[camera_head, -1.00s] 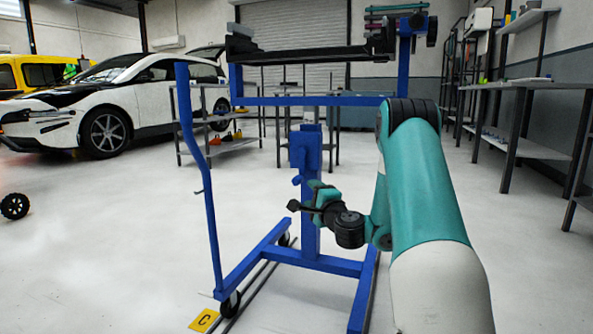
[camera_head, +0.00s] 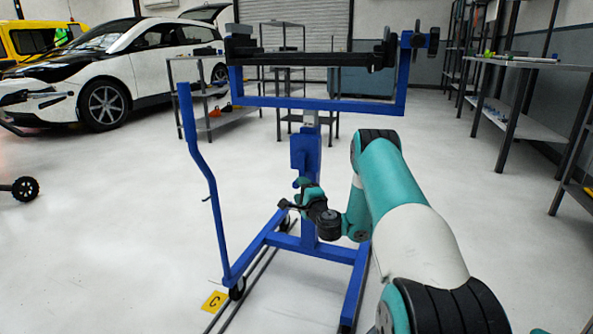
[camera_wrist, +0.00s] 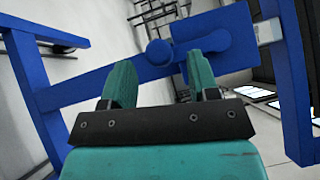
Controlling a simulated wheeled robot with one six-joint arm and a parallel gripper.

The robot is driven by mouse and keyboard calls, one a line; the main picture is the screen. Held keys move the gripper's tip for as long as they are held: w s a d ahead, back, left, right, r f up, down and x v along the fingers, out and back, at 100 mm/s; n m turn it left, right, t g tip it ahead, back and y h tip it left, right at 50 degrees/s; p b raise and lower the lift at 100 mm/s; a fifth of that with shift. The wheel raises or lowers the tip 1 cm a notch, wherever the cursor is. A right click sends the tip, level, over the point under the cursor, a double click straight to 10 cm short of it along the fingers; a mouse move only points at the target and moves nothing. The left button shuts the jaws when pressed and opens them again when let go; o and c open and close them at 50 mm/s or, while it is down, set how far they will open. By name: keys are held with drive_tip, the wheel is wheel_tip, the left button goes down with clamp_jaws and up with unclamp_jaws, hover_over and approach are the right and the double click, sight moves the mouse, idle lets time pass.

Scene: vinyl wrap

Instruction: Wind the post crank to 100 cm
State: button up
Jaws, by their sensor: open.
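A blue wheeled stand has a central post (camera_head: 310,215) with a blue box (camera_head: 305,152) on it, and a short silver section (camera_head: 311,117) shows above. The crank sits on the box's near side, and its small end is partly hidden behind my gripper in the head view. In the wrist view its round blue knob (camera_wrist: 158,52) lies ahead, between the two green fingertips, in front of the post. My gripper (camera_wrist: 158,75) is open; I cannot tell whether either finger touches the knob. In the head view my gripper (camera_head: 303,192) is beside the post, below the box.
The stand's upper frame (camera_head: 320,104) carries a black bar (camera_head: 310,57). A bent blue upright (camera_head: 205,175) stands left of my gripper. A yellow marker (camera_head: 215,301) lies by the left caster. Shelves (camera_head: 520,130) stand right; a white car (camera_head: 110,75) is behind left. Floor nearby is open.

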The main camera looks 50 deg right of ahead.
sight(296, 184)
drive_tip(key=shift+w+d+r+p, duration=0.3)
drive_tip(key=shift+w+p, duration=0.3)
drive_tip(key=shift+p, duration=1.05)
drive_tip(key=shift+w+d+r+p, duration=0.2)
drive_tip(key=shift+w+p, duration=0.4)
drive_tip(key=shift+p, duration=1)
drive_tip(key=shift+w+d+f, duration=0.2)
drive_tip(key=shift+w+f, duration=0.1)
drive_tip(key=shift+w, duration=0.45)
drive_tip(key=shift+b+x, duration=0.35)
drive_tip(key=shift+x, duration=0.45)
drive_tip(key=shift+d, duration=0.1)
clamp_jaws()
drive_tip(key=shift+s, duration=0.1)
